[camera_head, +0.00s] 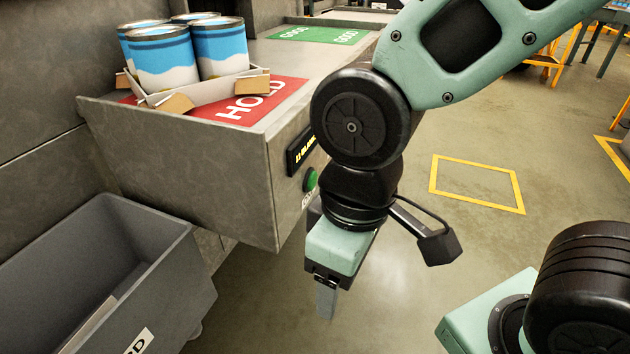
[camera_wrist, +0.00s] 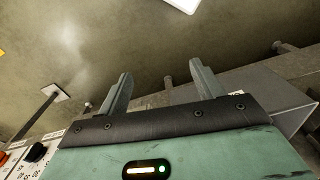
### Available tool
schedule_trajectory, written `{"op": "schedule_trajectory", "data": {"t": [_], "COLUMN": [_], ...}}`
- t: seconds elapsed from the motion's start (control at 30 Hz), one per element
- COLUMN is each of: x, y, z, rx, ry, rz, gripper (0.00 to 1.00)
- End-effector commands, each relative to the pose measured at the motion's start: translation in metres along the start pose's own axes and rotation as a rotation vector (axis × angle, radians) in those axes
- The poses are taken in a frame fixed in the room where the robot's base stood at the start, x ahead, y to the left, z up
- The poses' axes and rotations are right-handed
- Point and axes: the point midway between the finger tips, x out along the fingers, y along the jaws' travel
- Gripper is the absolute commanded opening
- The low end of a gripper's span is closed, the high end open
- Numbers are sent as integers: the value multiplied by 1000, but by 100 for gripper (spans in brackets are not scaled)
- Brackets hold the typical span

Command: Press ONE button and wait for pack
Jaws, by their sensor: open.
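A round green button (camera_head: 311,179) sits on the front face of the grey bench, below a small dark display (camera_head: 301,150) with yellow text. My gripper (camera_head: 325,300) points down in front of the bench, lower than the button and to its right, apart from it. In the wrist view my gripper (camera_wrist: 163,90) shows two fingers spread apart with nothing between them. A pack of blue and white cans in an open carton (camera_head: 205,90) stands on the red HOLD mat (camera_head: 268,103) on the bench top.
A green GOOD mat (camera_head: 318,35) lies empty farther back on the bench. A grey bin (camera_head: 165,245) with a flat item inside stands at lower left. A yellow floor outline (camera_head: 477,184) marks bare floor at right. An orange button and a black knob (camera_wrist: 36,152) show at lower left in the wrist view.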

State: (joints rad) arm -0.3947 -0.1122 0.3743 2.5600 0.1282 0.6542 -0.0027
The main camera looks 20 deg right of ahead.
Motion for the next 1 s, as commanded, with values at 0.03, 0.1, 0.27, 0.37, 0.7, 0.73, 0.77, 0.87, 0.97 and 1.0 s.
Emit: {"op": "schedule_trajectory", "data": {"t": [0.03,0.1,0.27,0.37,0.7,0.73,0.77,0.87,0.97,1.0], "x": [0,0,0,0,0,0,0,0,0,0], "y": [0,0,0,0,0,0,0,0,0,0], "z": [0,0,0,0,0,0,0,0,0,0], "rx": [0,0,0,0,0,0,0,0,0,0], "ry": [0,0,0,0,0,0,0,0,0,0], "rz": [0,0,0,0,0,0,0,0,0,0], "gripper": [52,33,0,0,0,0,0,0,0,0]}}
